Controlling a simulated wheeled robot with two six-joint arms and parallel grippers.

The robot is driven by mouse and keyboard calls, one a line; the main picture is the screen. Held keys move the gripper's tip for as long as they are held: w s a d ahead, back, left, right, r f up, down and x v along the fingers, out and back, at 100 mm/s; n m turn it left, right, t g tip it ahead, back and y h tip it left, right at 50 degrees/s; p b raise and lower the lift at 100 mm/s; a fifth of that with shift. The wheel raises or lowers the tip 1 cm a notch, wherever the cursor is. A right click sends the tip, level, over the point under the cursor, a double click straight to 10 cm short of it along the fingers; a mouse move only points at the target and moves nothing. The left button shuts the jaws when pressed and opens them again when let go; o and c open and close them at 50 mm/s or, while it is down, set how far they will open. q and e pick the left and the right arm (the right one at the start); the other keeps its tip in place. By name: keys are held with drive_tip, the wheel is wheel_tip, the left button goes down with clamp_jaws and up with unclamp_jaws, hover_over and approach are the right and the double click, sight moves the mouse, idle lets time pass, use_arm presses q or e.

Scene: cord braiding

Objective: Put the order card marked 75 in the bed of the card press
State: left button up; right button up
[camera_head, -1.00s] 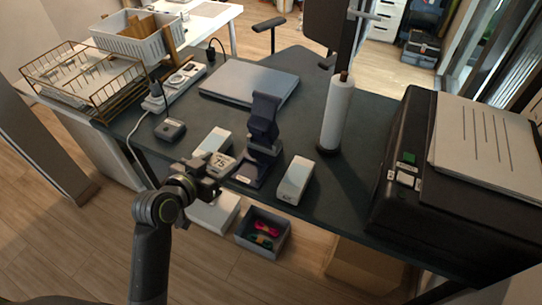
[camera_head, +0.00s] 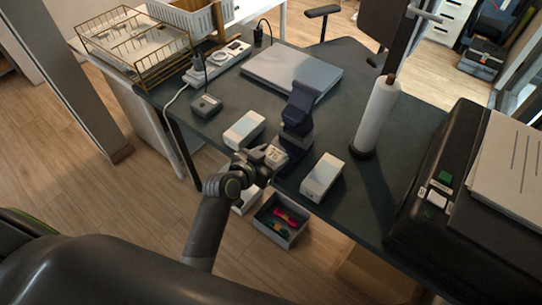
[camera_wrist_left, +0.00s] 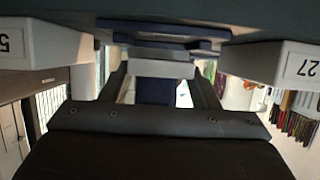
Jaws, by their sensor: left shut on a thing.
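The order card marked 75 (camera_head: 276,155) is a small pale block held by my left gripper (camera_head: 264,160) at the table's front edge. My left gripper is shut on it. The dark blue card press (camera_head: 297,117) stands upright just behind the card; its bed is largely hidden by the card and gripper. In the left wrist view, the card (camera_wrist_left: 160,69) shows as a pale bar between the finger tips, in front of the blue press (camera_wrist_left: 155,34). I cannot tell whether the card touches the press. My right gripper is not in view.
A white box (camera_head: 243,130) stands left of the press and another (camera_head: 322,176) right of it; one marked 27 (camera_wrist_left: 280,64) shows in the wrist view. A grey bin (camera_head: 277,222) sits below the edge. A white roll (camera_head: 376,115) and black printer (camera_head: 440,205) stand right.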

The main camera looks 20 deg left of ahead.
use_arm(q)
drive_tip(key=shift+f+b, duration=0.45)
drive_tip(key=shift+f, duration=0.25)
drive_tip(key=o, duration=1)
drive_tip(key=shift+c, duration=0.2)
drive_tip(key=shift+r, duration=0.2)
